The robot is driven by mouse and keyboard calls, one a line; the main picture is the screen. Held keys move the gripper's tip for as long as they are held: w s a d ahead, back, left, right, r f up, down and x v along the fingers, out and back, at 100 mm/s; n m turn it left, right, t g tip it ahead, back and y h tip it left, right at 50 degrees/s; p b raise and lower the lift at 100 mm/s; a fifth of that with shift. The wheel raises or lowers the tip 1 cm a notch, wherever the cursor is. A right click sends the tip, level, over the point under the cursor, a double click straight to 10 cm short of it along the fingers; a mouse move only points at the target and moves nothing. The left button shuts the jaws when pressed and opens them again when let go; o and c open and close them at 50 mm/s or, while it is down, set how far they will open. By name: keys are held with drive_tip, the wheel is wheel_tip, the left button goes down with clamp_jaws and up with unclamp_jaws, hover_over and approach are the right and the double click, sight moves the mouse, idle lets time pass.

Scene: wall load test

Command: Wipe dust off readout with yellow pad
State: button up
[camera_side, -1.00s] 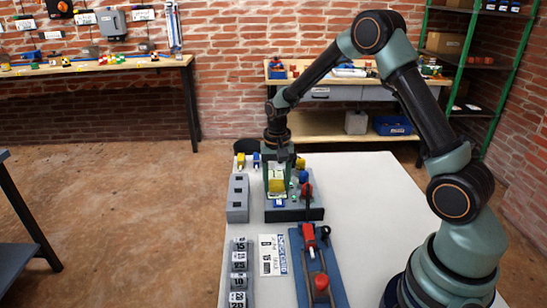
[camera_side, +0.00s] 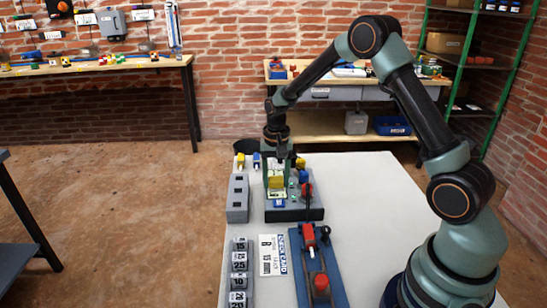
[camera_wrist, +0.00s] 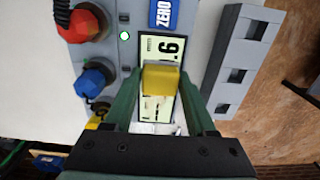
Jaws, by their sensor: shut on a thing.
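The yellow pad (camera_wrist: 160,78) is held between the green fingers of my gripper (camera_wrist: 160,90), which is shut on it. In the wrist view the pad is over the middle of the pale green lit readout (camera_wrist: 160,48) and hides part of its digits. I cannot tell whether it touches the face. Pale smudges show on the readout on the gripper side of the pad. In the side view my gripper (camera_side: 278,172) points down over the grey instrument box (camera_side: 290,214), with the yellow pad (camera_side: 277,183) low at the readout.
A grey slotted block (camera_side: 237,200) stands close on the left. Nearer lie numbered weights (camera_side: 239,268), a card (camera_side: 271,256) and a blue fixture (camera_side: 318,270).

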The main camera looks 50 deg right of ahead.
sight(275, 172)
drive_tip(key=shift+w+d+f, duration=0.15)
drive_tip(key=shift+w+d, duration=0.85)
drive_tip(key=shift+d, duration=0.15)
drive_tip(key=shift+w+d+r, duration=0.15)
drive_tip(key=shift+w+d, duration=0.75)
drive_tip(key=shift+w, duration=0.05)
drive_tip(key=shift+w+d+r, duration=0.1)
drive_tip(key=shift+w+d, duration=0.8)
drive_tip(key=shift+w, duration=0.05)
drive_tip(key=shift+r, duration=0.1)
drive_tip(key=shift+r, duration=2.95)
drive_tip(key=shift+r, duration=0.15)
wheel_tip(275, 172, up, 3)
drive_tip(key=shift+f, duration=0.15)
